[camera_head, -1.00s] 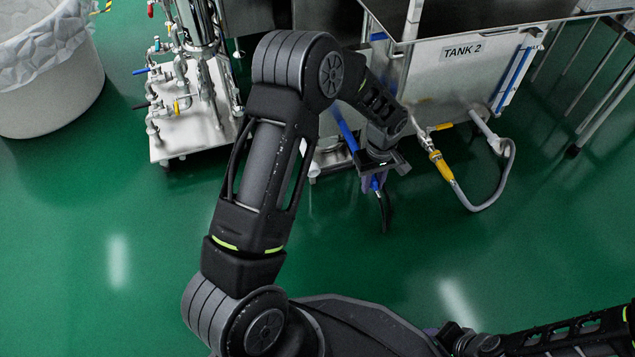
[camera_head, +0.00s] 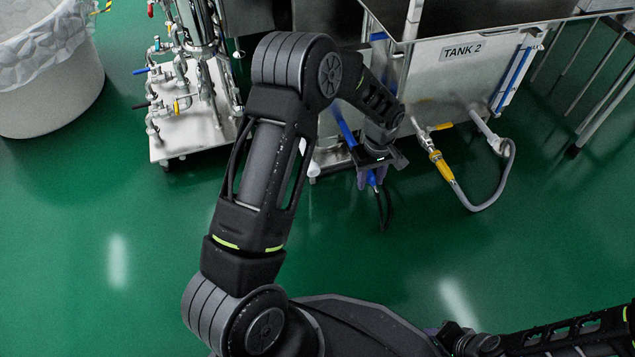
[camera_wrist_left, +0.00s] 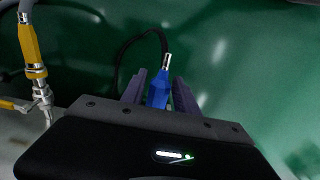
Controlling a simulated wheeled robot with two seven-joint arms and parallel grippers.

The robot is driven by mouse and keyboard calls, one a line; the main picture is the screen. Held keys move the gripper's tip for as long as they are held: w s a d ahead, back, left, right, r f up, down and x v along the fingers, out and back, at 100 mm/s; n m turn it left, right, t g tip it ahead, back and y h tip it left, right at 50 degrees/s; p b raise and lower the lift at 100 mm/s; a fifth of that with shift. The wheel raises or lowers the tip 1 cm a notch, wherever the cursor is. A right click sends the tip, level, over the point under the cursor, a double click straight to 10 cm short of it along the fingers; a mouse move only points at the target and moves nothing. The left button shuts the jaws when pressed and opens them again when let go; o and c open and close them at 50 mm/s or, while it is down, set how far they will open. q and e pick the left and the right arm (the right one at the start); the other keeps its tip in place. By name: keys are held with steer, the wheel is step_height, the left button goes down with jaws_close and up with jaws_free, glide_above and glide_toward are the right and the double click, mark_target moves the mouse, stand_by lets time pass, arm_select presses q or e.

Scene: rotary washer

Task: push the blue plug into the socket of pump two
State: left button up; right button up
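The blue plug (camera_head: 372,178) is at my left gripper (camera_head: 365,182), low in front of the tank equipment in the head view. In the left wrist view the blue plug (camera_wrist_left: 157,90) sits between the two purple-grey fingers of my left gripper (camera_wrist_left: 160,92), which appear closed on its sides. Its metal end and a black cable (camera_wrist_left: 128,45) point away from the gripper; the cable hangs down in the head view. I cannot make out pump two's socket; my left arm covers part of the equipment there. My right gripper is out of view.
The tank (camera_head: 450,75) labelled TANK 2 stands behind, with a yellow-ended grey hose (camera_head: 487,205) to the right of the gripper. A wheeled cart with pipes (camera_head: 185,130) and a white bin (camera_head: 50,80) stand left. The green floor in front is clear.

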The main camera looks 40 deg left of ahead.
arm_select(q)
steer(key=shift+o, duration=1.2)
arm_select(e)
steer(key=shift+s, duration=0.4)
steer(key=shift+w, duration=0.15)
arm_select(q)
step_height(320, 180, up, 8)
steer(key=p, duration=0.3)
steer(key=shift+f+p, duration=0.1)
steer(key=shift+p, duration=0.25)
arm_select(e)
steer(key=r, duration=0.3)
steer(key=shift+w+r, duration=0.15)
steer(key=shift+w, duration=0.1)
